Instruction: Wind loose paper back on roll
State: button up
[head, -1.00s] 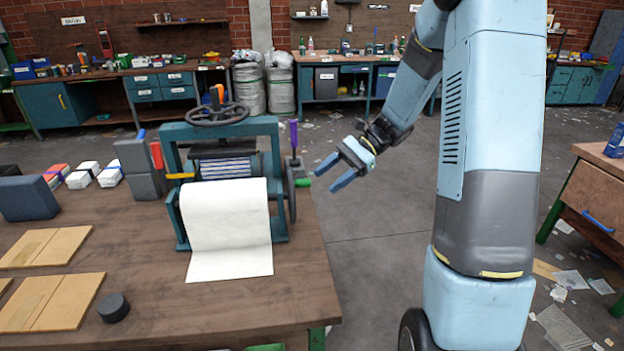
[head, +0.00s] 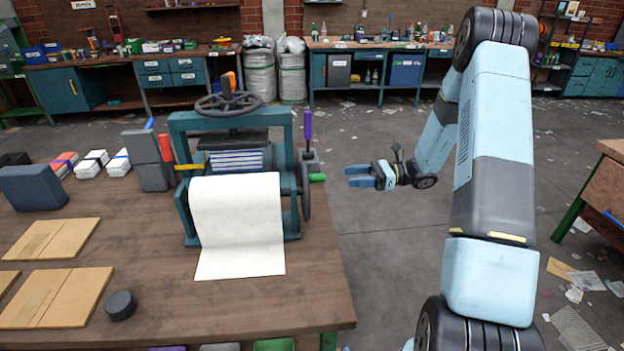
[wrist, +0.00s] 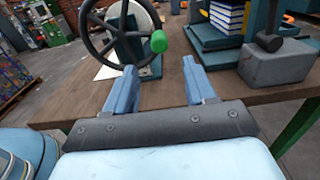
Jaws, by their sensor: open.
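A teal press (head: 232,130) stands near the right edge of the wooden table. White paper (head: 238,220) hangs loose over its front, and its lower end lies on the table. On the press's right side is a dark handwheel (head: 306,190) with a green handle (head: 317,177). My gripper (head: 349,176) is open and empty, just right of the green handle, pointing at it with a gap between. In the wrist view the green handle (wrist: 158,41) shows beyond the open fingers, roughly between them, on the spoked handwheel (wrist: 112,18). The roll itself is mostly hidden by the paper.
A flat dark handwheel (head: 228,103) tops the press, and a purple-handled lever (head: 308,125) stands at its right side. Tan boards (head: 55,297), a black puck (head: 120,305) and grey blocks (head: 150,160) lie on the table's left.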

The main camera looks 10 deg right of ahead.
aim_at(316, 178)
jog(key=a, duration=1.2)
jog(key=shift+d, duration=0.1)
grip_shut()
